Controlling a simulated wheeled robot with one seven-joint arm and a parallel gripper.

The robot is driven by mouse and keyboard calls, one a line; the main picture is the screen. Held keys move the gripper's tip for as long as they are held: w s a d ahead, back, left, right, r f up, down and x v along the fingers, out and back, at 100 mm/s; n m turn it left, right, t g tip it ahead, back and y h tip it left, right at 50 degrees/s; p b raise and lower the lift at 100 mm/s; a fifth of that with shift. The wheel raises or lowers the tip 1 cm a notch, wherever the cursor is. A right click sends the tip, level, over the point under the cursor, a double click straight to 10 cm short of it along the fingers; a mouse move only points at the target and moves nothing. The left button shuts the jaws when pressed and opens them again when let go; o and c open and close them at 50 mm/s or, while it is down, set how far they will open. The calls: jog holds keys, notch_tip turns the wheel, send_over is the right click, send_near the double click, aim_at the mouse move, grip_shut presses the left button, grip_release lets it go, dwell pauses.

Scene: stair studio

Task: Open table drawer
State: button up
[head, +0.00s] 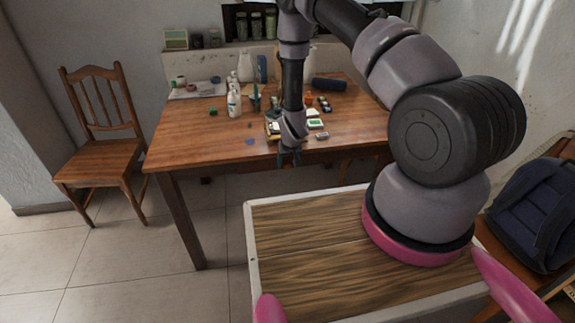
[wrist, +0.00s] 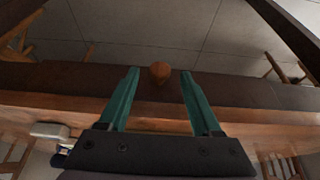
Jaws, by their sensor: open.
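The wooden table (head: 190,130) stands ahead, with its front edge toward me. In the wrist view a round orange-brown knob (wrist: 160,70) sticks out from the dark front panel (wrist: 232,90) under the tabletop. The drawer looks shut, though its outline is hard to make out. My gripper (head: 289,158) hangs just in front of the table's front edge. In the wrist view its two teal fingers (wrist: 160,76) are open, one on each side of the knob, with gaps on both sides. The head view does not show the knob clearly.
Bottles (head: 234,102), small boxes and papers crowd the tabletop. A wooden chair (head: 100,150) stands left of the table. A dark blue backpack (head: 535,215) lies at the right. Tiled floor (head: 130,255) is free in front of the table at left.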

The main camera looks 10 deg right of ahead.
jog(key=shift+x, duration=0.85)
grip_shut()
dwell(0.8)
